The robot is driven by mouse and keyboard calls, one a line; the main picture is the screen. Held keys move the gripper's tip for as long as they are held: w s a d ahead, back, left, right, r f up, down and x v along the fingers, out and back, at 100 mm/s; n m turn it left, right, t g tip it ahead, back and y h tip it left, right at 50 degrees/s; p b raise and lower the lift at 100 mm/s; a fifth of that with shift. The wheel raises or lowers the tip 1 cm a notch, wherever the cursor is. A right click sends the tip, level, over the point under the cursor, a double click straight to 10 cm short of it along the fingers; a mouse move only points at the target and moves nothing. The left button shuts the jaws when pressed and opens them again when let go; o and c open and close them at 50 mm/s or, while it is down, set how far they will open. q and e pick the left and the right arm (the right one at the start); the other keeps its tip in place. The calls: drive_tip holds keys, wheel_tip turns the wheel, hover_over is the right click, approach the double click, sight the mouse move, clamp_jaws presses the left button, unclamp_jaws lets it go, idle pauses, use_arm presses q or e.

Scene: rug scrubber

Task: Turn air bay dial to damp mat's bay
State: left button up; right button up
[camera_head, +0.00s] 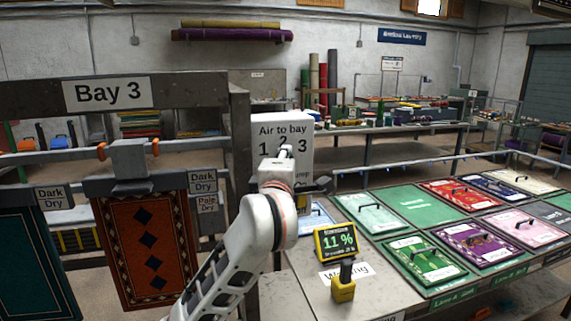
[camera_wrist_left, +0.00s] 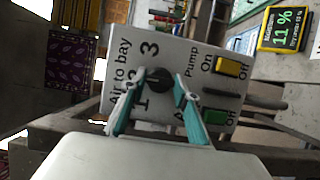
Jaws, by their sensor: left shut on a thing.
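The white control box (camera_head: 267,128) reads "Air to bay 1 2 3" in the head view. In the left wrist view the box (camera_wrist_left: 190,52) shows sideways, with its dark round dial (camera_wrist_left: 158,79) beside the numbers. My left gripper (camera_wrist_left: 158,88) has its teal fingers on either side of the dial and is shut on it. I cannot tell which number the dial points to. A red-orange mat with dark diamonds (camera_head: 152,245) and a teal mat (camera_head: 32,260) hang at left; the frame over them carries a "Bay 3" sign (camera_head: 107,93). Neither looks visibly wet. My right gripper is out of view.
A yellow moisture meter (camera_head: 336,241) reading 11 % stands on the grey bench right of my arm. Several coloured panels with handles cover the bench at right.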

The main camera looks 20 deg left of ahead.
use_arm(q)
drive_tip(key=shift+r, duration=0.1)
drive_tip(key=o, duration=1.1)
drive_tip(key=shift+w, duration=0.1)
drive_tip(key=v, duration=1.2)
